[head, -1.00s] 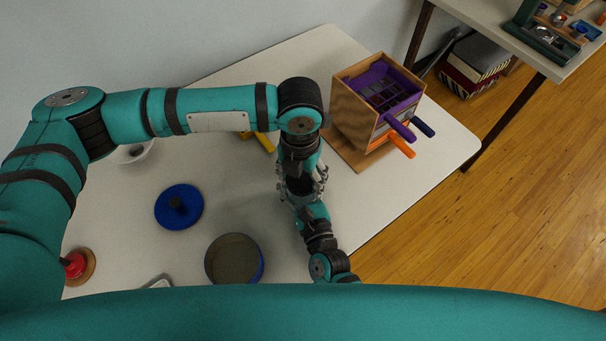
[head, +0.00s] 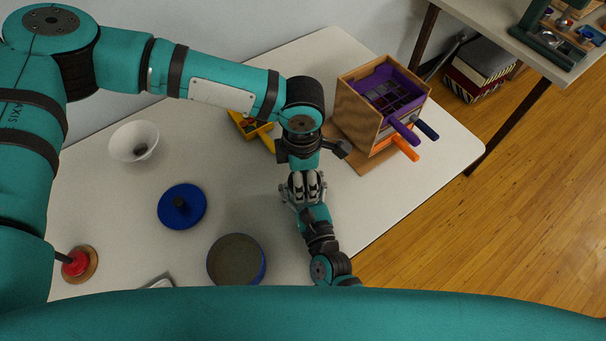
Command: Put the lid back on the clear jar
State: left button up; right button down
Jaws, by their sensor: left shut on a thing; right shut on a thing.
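Whether the two grippers touch is not clear.
A wooden box with a purple frame (head: 357,116) stands at the right.

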pick_arm(q)
jog(key=o, duration=0.7)
